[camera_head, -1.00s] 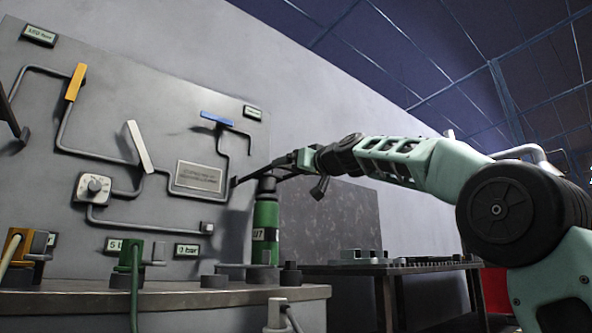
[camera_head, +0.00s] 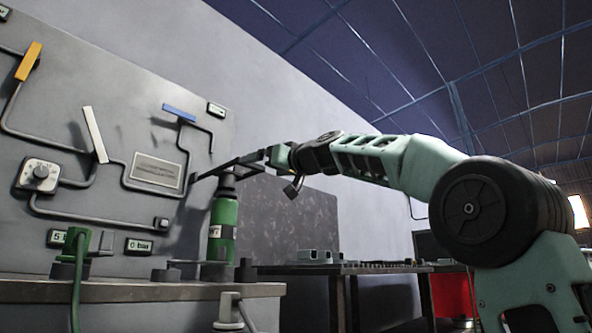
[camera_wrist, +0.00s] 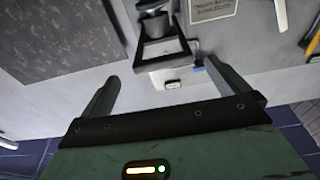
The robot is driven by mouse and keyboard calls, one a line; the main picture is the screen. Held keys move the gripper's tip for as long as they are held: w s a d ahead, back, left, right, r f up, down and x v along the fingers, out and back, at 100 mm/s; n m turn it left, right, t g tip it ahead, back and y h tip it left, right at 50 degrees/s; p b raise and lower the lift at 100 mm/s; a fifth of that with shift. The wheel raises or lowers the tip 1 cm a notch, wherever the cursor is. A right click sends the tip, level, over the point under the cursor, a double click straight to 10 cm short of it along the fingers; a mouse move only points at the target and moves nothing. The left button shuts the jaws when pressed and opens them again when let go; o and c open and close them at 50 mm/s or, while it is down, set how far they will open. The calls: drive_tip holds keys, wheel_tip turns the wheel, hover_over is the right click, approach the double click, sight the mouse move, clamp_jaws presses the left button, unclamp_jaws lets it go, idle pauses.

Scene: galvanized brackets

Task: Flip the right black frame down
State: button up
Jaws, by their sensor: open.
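The right black frame (camera_head: 225,168) is a thin dark frame that sticks out from the grey panel, just above a green bottle-shaped part. In the head view it slants up to the right towards my gripper (camera_head: 264,162). In the wrist view the frame (camera_wrist: 176,49) shows as a black outline ahead of my gripper (camera_wrist: 162,74). My gripper is open, with its two fingers wide apart and the frame's near end around the space between their tips. Nothing is held. I cannot tell whether a finger touches the frame.
The panel (camera_head: 60,115) carries grey pipes, an orange handle (camera_head: 28,61), a white handle (camera_head: 95,134), a blue handle (camera_head: 179,113) and a dial (camera_head: 40,173). The green part (camera_head: 222,228) stands on the ledge (camera_head: 130,291) below the frame. A dark table (camera_head: 345,269) stands behind.

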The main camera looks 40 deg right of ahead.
drive_tip(key=b+v, duration=0.2)
drive_tip(key=v, duration=1)
drive_tip(key=shift+s+f, duration=0.15)
drive_tip(key=shift+f, duration=0.05)
